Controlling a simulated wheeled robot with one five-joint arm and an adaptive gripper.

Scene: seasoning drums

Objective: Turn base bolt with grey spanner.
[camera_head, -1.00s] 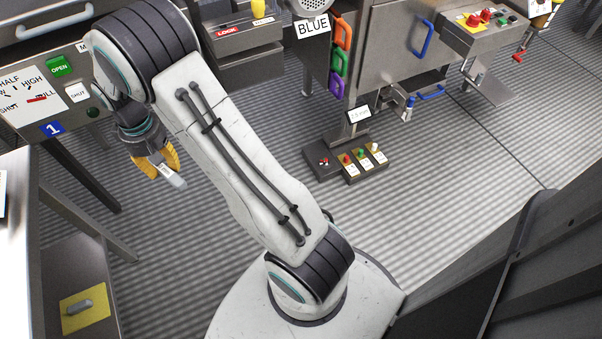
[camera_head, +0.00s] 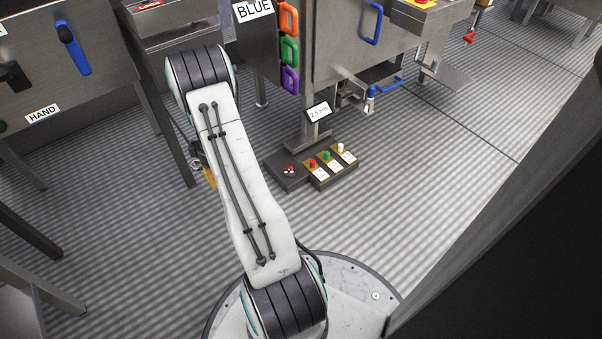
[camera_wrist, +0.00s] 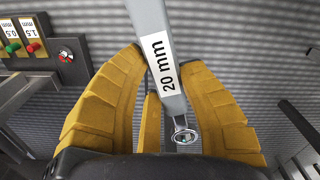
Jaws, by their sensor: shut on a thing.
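My gripper (camera_wrist: 158,68), with yellow fingers, is shut on a grey spanner (camera_wrist: 147,18) in the wrist view. The spanner bears a white label reading "20 mm". Its shank runs from the top edge down between the fingers, and a ring end (camera_wrist: 184,136) shows lower down. In the head view only a bit of the yellow gripper (camera_head: 209,178) shows at the left side of my arm, above the floor; the spanner is mostly hidden there. I cannot make out the base bolt in either view.
A low control box (camera_head: 312,166) with coloured switches stands on the floor right of my arm, below a small display (camera_head: 319,112). Steel machines line the back. A panel with a blue handle (camera_head: 74,48) is at the left. Ribbed floor (camera_head: 410,180) is open at right.

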